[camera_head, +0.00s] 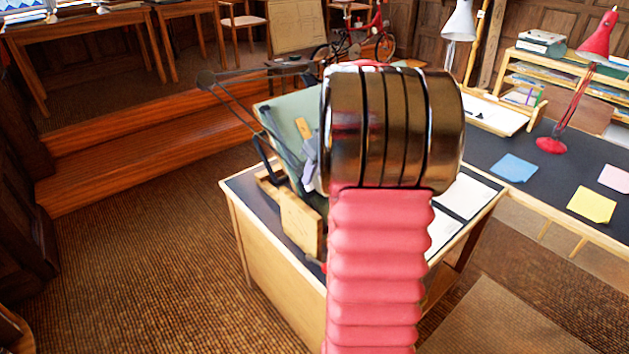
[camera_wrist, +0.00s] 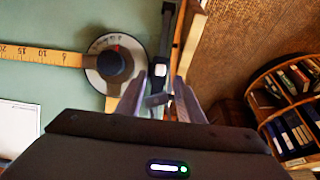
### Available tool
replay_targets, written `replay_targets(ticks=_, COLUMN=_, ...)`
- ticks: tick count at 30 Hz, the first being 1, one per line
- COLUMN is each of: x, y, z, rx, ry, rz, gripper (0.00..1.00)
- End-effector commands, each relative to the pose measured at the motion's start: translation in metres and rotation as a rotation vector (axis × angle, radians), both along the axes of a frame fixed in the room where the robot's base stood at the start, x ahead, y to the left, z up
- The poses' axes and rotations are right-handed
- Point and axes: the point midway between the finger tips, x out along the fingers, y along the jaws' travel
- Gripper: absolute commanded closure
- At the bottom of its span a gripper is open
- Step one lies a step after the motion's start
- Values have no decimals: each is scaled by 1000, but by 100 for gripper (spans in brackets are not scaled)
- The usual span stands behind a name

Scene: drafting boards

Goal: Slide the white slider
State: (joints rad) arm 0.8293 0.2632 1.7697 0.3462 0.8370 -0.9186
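The white slider (camera_wrist: 160,70) is a small pale block on a dark narrow rail (camera_wrist: 167,30) beside the board's wooden edge in the wrist view. My gripper (camera_wrist: 160,95) is open, its two grey fingers apart, with the slider showing near and beyond the gap between the fingertips. I cannot tell whether a finger touches it. In the head view the tilted green drafting board (camera_head: 291,106) is partly hidden by my arm, and one grey finger (camera_head: 310,160) shows at the board; the slider is hidden there.
A round dial with a dark knob (camera_wrist: 115,65) and a yellow ruler (camera_wrist: 40,53) lie just left of my fingers. A bookshelf (camera_wrist: 290,105) stands at right. The board's desk (camera_head: 285,275) is below; a dark table (camera_head: 560,170) with a red lamp (camera_head: 551,145) is right. Carpet at left is clear.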

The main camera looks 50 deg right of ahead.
Motion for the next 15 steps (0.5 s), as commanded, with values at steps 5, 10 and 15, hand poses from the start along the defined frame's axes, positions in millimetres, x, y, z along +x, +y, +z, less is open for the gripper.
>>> replay_targets(ticks=5, x=10, y=0, z=-25, rx=3, ry=2, rz=0, gripper=66)
replay_targets(ticks=10, x=16, y=-1, z=-39, rx=2, ry=1, rz=0, gripper=66)
replay_targets(ticks=15, x=18, y=-2, z=-43, rx=0, ry=0, rz=-1, gripper=66)
